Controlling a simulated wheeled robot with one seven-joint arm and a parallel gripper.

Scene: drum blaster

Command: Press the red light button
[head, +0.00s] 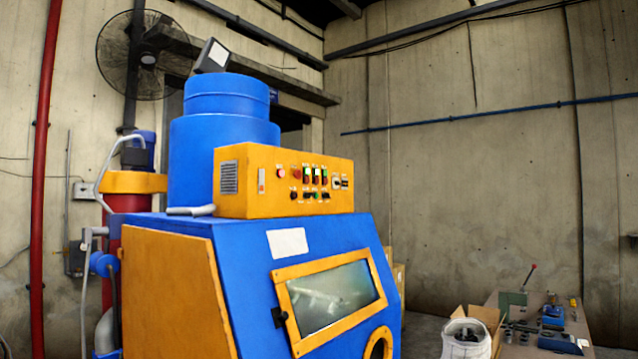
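An orange control box (240,205) sits on top of a blue and orange blasting cabinet (235,245). Its front face carries a row of small buttons and switches. A round red button (281,172) is at the upper left of that face, and a smaller reddish-orange one (297,174) is just right of it. The labels are too small to read, so I cannot tell which is the light button. My gripper and arm are not in this view.
The cabinet has an orange-framed window (330,296) in its sloped front. A blue drum (225,130) stands behind the control box. At the lower right are a white sack (466,342) and a table (520,350) with tools. Open space shows in front of the panel.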

